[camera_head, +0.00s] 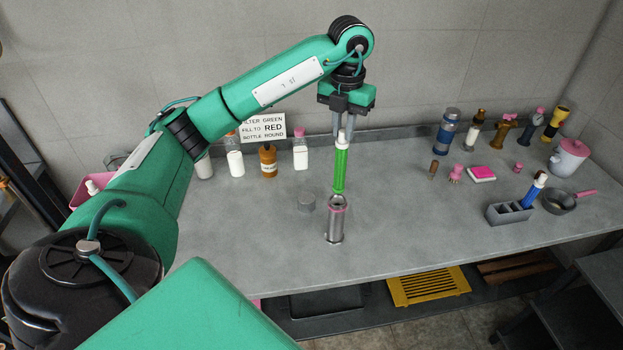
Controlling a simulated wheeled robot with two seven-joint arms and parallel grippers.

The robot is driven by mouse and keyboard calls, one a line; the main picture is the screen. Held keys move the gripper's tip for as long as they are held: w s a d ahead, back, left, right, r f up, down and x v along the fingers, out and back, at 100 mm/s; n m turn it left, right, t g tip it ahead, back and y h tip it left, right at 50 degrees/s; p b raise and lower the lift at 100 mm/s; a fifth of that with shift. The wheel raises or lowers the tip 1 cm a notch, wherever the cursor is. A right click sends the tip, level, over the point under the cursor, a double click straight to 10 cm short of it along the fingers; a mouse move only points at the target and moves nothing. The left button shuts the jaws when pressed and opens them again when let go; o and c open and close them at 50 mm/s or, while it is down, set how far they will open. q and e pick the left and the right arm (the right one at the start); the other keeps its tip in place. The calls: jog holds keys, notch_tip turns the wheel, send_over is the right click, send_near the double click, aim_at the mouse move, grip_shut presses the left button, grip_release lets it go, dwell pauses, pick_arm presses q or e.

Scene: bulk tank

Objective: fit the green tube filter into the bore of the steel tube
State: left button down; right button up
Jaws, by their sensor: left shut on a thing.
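The green tube filter (341,170) is upright, held at its white top by my left gripper (343,133), which is shut on it. The steel tube (335,223) stands upright on the grey bench with a pinkish ring at its mouth. The filter's lower end is at or just above the tube's mouth. I cannot tell from this view whether it has entered the bore. My right gripper is not in view.
Bottles and a sign (262,129) are at the back left. A grey rack (509,213) holds a blue tube filter (535,190) at right, beside a pan (559,202). The bench (420,225) between is clear.

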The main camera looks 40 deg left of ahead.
pick_arm(q)
jog(key=p, duration=0.1)
send_over(339, 192)
jog(key=w, duration=0.1)
jog(key=f, duration=0.3)
jog(key=a+f, duration=0.1)
jog(key=f, duration=0.1)
jog(key=shift+w+f, duration=0.15)
jog(key=shift+f, duration=0.15)
notch_tip(339, 192, down, 9)
jog(key=p, duration=0.3)
notch_tip(339, 192, down, 2)
notch_tip(339, 192, down, 3)
jog(key=shift+f+p, duration=0.15)
jog(key=shift+p, duration=0.6)
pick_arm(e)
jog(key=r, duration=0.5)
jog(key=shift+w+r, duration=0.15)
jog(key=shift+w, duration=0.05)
pick_arm(q)
jog(key=shift+f, duration=0.1)
jog(key=shift+f+b, duration=0.15)
jog(key=shift+b, duration=0.15)
jog(key=c, duration=1.3)
grip_release()
jog(key=shift+c, duration=0.2)
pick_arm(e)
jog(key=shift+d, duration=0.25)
